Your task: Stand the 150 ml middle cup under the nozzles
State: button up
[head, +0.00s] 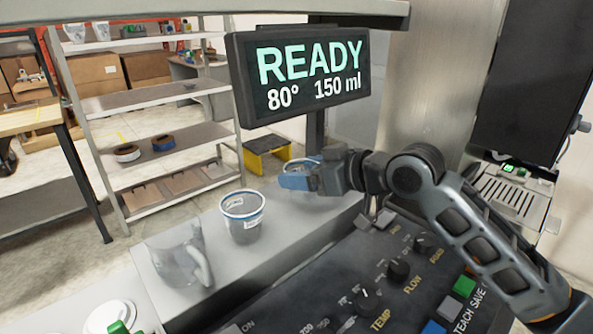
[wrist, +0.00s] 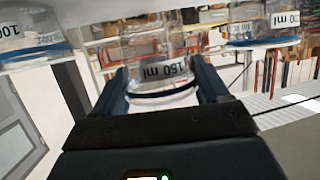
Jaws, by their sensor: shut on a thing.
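My gripper (head: 308,180) is over the grey counter. In the wrist view its two fingers (wrist: 165,88) are shut on the sides of a clear cup marked 150 ml (wrist: 165,70). That cup appears upside down in this view, with a dark blue rim band. In the head view the gripper and arm mostly hide it. I cannot tell whether its base touches the counter. The display (head: 310,75) reads READY, 80° and 150 ml. The nozzles cannot be made out.
A blue-rimmed cup (head: 242,217) and a grey jug (head: 180,257) stand on the counter (head: 225,268) to the left. In the wrist view, cups flank the held one at left (wrist: 30,40) and right (wrist: 265,22). A control panel (head: 370,285) with knobs lies in front.

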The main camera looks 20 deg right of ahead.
jog(key=shift+w+a, duration=0.3)
jog(key=shift+w, duration=0.2)
jog(key=shift+w+a+f+p, duration=0.15)
jog(key=shift+w+a+p, duration=0.15)
jog(key=shift+w+p, duration=0.15)
notch_tip(320, 180, down, 3)
jog(key=shift+s+d+r+b, duration=0.1)
jog(key=shift+b, duration=0.95)
jog(key=shift+f, duration=0.25)
jog(key=o, duration=1.1)
jog(key=shift+r, duration=0.15)
